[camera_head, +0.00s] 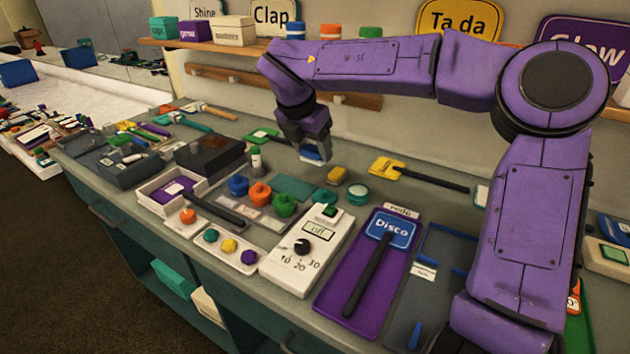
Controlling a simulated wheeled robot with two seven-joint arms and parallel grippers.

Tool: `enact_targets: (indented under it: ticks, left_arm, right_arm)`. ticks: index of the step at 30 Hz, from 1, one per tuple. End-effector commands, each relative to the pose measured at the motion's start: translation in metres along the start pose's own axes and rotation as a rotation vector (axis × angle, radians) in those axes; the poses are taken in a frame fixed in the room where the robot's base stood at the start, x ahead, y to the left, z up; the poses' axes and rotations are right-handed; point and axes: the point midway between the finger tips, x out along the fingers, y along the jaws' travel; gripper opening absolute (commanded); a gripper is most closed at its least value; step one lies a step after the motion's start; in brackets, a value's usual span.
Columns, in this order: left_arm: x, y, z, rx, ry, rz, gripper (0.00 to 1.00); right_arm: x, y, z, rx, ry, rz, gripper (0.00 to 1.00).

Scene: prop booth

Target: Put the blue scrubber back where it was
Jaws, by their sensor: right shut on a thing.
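My right gripper (311,141) hangs over the back part of the bench, its fingers pointing down. It is shut on a small blue and white block, the blue scrubber (315,153), which shows just below the fingers. The scrubber appears to be above the bench top, but its exact height is hard to tell. The gripper hides its upper part. My left gripper is not in the view.
Blue, orange and green knobs (260,193) stand to the left. A yellow-headed paddle (386,167) lies right. A white timer box (308,255) stands in front.

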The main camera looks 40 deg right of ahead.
Motion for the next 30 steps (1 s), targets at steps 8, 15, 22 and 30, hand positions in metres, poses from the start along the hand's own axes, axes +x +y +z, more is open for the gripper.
enact_targets:
  ticks: [8, 15, 22, 30]
  left_arm:
    - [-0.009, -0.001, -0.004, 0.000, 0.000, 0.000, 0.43]
    - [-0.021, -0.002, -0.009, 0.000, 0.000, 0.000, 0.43]
    - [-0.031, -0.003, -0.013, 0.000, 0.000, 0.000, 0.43]
    - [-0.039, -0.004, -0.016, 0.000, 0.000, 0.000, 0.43]
  right_arm:
    - [0.019, 0.013, 0.021, -0.038, 0.002, 0.010, 0.30]
    - [0.048, 0.035, 0.044, -0.036, 0.002, 0.010, 0.30]
    - [0.081, 0.054, 0.061, -0.037, 0.003, 0.009, 0.30]
    - [0.121, 0.070, 0.069, -0.036, 0.002, 0.011, 0.30]
